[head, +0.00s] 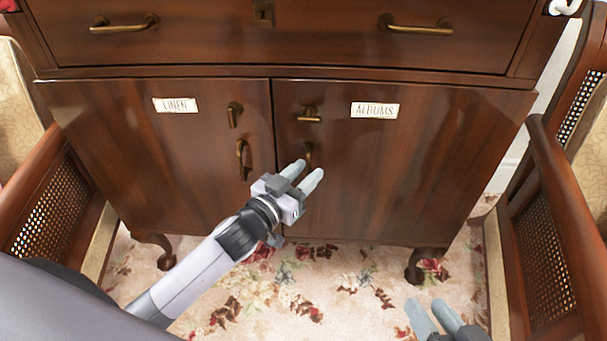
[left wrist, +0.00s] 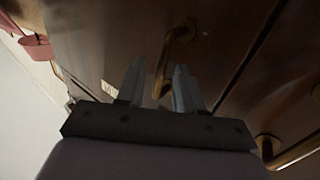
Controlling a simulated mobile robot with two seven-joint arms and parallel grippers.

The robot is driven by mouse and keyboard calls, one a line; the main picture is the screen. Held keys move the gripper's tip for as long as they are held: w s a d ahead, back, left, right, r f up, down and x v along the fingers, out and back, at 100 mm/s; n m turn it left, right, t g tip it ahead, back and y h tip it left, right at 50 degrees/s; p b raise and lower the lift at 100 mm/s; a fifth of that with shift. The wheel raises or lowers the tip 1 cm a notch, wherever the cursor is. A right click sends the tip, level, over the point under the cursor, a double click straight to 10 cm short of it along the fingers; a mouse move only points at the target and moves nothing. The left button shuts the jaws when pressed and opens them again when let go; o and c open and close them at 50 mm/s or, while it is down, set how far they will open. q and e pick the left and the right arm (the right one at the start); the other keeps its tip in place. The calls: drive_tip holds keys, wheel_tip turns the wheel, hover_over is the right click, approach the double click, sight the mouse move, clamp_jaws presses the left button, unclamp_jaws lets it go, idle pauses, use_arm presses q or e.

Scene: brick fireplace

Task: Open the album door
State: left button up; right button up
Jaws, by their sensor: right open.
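The album door (head: 410,175) is the right-hand door of a dark wooden cabinet, with a white "ALBUMS" label (head: 375,110). It looks closed. Its upright brass handle (head: 308,151) is near the door's left edge, below a brass latch (head: 309,114) turned sideways. My left gripper (head: 302,174) is open at the handle's lower part. In the left wrist view, the handle (left wrist: 178,42) shows partly between the two fingertips (left wrist: 158,68); I cannot tell if they touch it. My right gripper (head: 435,315) is open and empty at the bottom edge, away from the cabinet.
The linen door (head: 140,150) on the left has its own handle (head: 242,160) and an upright latch (head: 235,114). A drawer (head: 270,40) is above. Cane-sided chairs stand at left (head: 58,210) and right (head: 548,240). Flowered carpet (head: 340,290) lies in front.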

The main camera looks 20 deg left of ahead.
use_arm(q)
clamp_jaws()
idle(1.3)
